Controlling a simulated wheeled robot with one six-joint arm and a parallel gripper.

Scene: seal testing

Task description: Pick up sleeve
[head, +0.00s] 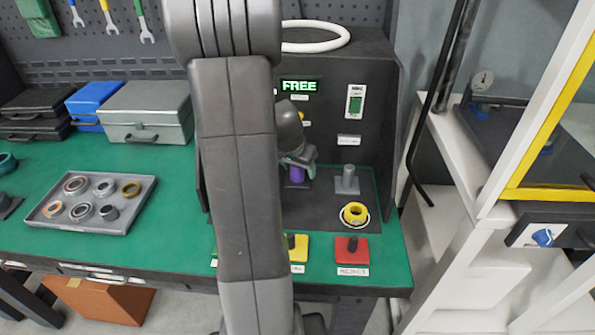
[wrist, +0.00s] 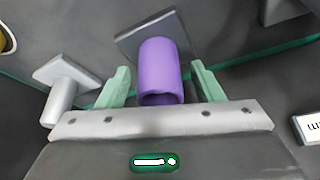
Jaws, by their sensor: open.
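A purple sleeve (head: 297,175) stands on a dark square base in the test station, partly hidden by my gripper in the head view. In the wrist view the purple sleeve (wrist: 163,68) is between my two green fingers, with a gap on each side. My gripper (wrist: 161,84) is open around the sleeve and holds nothing. In the head view my gripper (head: 299,160) is over the sleeve, and my arm hides much of the station's left side.
A grey post (head: 347,180) stands right of the sleeve, also left in the wrist view (wrist: 62,95). A yellow ring (head: 355,212) lies in front of it. Yellow (head: 298,248) and red (head: 352,249) pads line the front. A tray (head: 130,222) of rings lies left. The display reads FREE.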

